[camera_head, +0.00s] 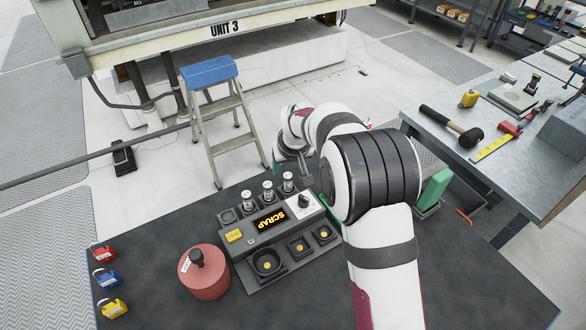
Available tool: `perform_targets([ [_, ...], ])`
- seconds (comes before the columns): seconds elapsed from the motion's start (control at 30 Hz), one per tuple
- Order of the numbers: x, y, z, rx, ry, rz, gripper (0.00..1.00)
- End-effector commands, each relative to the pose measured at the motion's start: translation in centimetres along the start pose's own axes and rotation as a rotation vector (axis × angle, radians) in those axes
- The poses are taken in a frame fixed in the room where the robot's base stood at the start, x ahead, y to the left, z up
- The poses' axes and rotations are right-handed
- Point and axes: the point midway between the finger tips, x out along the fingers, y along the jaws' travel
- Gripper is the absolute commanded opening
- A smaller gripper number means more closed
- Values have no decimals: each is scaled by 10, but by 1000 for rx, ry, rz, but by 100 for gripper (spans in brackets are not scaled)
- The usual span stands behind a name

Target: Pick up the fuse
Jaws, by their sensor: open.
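Several sockets line the dark test console (262,245) on the bench. Three small clear-and-silver cylinders that look like fuses stand upright along its back edge: a left fuse (248,202), a middle fuse (268,191) and a right fuse (288,182). I cannot tell which one the task means. My gripper (291,170) is just behind and above the right fuse, apart from it as far as I can see. It is open, small in view and partly hidden by my own arm.
The console display (271,220) reads SCRAP. A red round canister (206,275) stands left of the console, with red, blue and yellow padlocks (107,280) farther left. A green block (434,189) lies right of my arm. A stepladder (218,115) stands behind the bench.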

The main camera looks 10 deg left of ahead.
Motion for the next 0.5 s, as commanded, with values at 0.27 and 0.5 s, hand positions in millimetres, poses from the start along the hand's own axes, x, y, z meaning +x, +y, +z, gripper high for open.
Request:
perform_targets([
  [0.27,52,1,1,2,-2,1,67],
  [0.5,96,4,5,4,-3,0,67],
])
